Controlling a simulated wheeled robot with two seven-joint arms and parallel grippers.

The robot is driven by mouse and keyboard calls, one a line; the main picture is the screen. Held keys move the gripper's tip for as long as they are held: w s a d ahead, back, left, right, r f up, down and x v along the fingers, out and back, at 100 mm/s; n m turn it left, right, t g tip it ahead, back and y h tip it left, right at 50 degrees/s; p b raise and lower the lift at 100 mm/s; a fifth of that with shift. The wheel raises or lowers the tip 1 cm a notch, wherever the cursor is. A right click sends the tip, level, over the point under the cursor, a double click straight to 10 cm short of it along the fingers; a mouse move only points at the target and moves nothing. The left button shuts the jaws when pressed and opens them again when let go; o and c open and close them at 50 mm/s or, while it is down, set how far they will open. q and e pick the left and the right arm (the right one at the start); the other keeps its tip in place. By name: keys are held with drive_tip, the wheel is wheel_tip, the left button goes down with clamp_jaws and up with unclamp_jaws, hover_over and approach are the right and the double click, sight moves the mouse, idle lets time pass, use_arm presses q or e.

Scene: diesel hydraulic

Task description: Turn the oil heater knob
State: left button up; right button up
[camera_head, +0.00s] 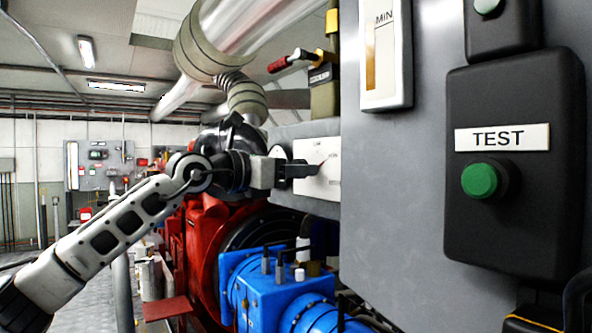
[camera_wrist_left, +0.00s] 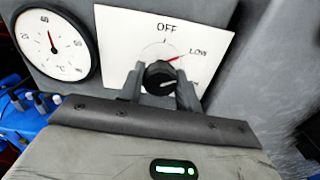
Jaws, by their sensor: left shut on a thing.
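The oil heater knob (camera_wrist_left: 160,77) is a black round knob on a white plate (camera_wrist_left: 205,30) marked OFF and LOW, with a further mark at the lower right too small to read. A red pointer by the knob points up and right, towards LOW. My left gripper (camera_wrist_left: 160,92) has its two fingers on either side of the knob and is shut on it. In the head view the left gripper (camera_head: 312,170) reaches in from the left to the white plate (camera_head: 325,152), and its fingers hide the knob there. My right gripper is not in view.
A round gauge (camera_wrist_left: 52,45) is left of the plate. In the head view a grey cabinet with a green TEST button (camera_head: 480,180) fills the right. Blue machinery (camera_head: 275,295) and red machinery (camera_head: 200,240) lie below the arm; a red-handled valve (camera_head: 290,60) is above.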

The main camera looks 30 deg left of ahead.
use_arm(q)
drive_tip(key=shift+n, duration=0.3)
drive_tip(key=n+b, duration=0.1)
drive_tip(key=n, duration=0.3)
drive_tip(key=shift+n, duration=0.4)
drive_tip(key=n, duration=0.6)
drive_tip(key=shift+r+n, duration=0.1)
drive_tip(key=shift+n, duration=0.2)
drive_tip(key=o, duration=1)
